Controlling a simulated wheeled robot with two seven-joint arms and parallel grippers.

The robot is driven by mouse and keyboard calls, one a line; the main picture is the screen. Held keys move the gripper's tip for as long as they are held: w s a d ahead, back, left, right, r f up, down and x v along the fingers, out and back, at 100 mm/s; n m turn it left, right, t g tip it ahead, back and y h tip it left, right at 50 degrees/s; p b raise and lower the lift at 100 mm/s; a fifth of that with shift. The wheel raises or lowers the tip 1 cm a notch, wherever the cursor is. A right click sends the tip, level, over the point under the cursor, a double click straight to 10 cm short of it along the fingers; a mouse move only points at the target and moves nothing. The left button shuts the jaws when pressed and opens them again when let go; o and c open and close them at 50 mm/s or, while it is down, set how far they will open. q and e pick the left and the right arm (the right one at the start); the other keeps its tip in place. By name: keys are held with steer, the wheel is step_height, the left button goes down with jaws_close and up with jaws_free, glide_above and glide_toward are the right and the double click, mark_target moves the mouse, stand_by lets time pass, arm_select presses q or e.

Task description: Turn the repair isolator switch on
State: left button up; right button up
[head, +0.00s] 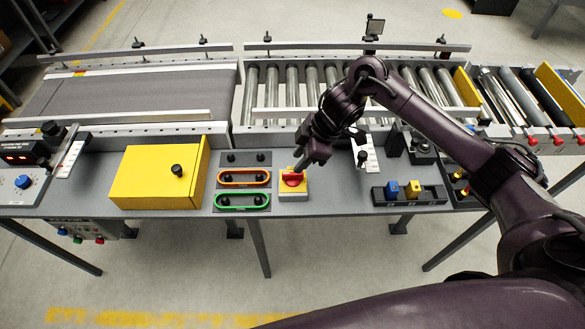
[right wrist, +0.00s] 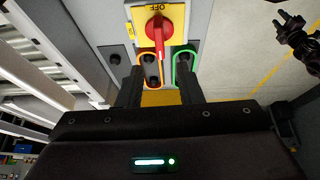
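The repair isolator switch (head: 293,183) is a red rotary handle on a yellow plate, set on a grey box on the bench. In the right wrist view its red handle (right wrist: 155,30) stretches up and down the picture, and an upside-down "OFF" label shows above it. My right gripper (head: 302,165) is just above and behind the switch. In the right wrist view its fingers (right wrist: 160,78) are spread apart, with nothing between them; the handle shows beyond the tips. My left gripper is not in the head view. A dark arm part (right wrist: 297,38), possibly my left gripper, shows at the right wrist view's edge.
Left of the switch are orange (head: 242,178) and green (head: 242,200) handles and a yellow box (head: 160,173). A dark tray (head: 409,194) with blue and yellow pieces lies to the right. A roller conveyor (head: 290,90) runs behind.

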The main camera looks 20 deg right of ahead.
mark_target(293, 177)
steer(key=shift+g, duration=0.3)
steer(key=x, duration=0.2)
steer(key=d+b+x, duration=0.1)
steer(key=x, duration=0.1)
steer(key=b+x, duration=0.1)
steer(key=x, duration=0.1)
steer(key=shift+f, duration=0.45)
jaws_close()
